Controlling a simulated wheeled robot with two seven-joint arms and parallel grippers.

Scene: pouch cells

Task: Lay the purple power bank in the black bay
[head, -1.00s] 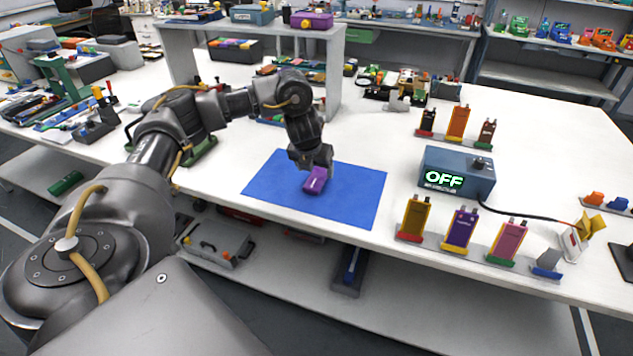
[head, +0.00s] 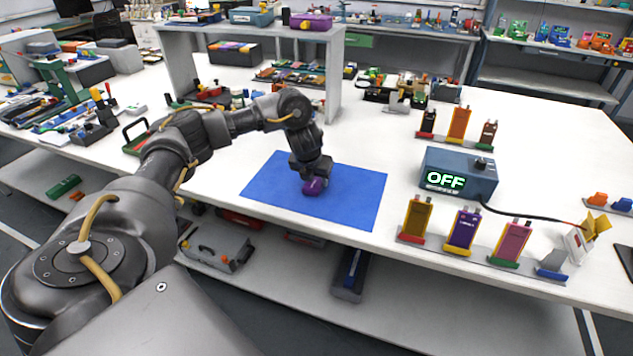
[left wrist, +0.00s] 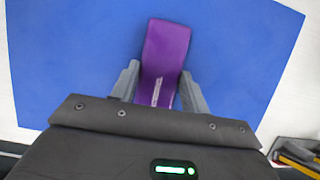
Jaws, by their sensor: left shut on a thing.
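The purple power bank (head: 313,187) is at the middle of the blue mat (head: 355,200). My left gripper (head: 312,178) comes down from above and is shut on it. In the left wrist view the power bank (left wrist: 165,50) lies between the two grey fingers (left wrist: 160,85), its far end sticking out beyond them over the blue mat (left wrist: 60,60). Whether it touches the mat or hangs just above it I cannot tell. A front rack (head: 470,250) has bays with red, yellow, green and blue bases. I cannot make out a black bay for certain. My right gripper is not in view.
The front rack holds gold, purple and pink cells; its blue-based bay has a grey upright back. Behind it stand a blue box reading OFF (head: 458,175) with a cable, and several smaller cells (head: 459,124). The white table (head: 380,150) is clear between mat and box.

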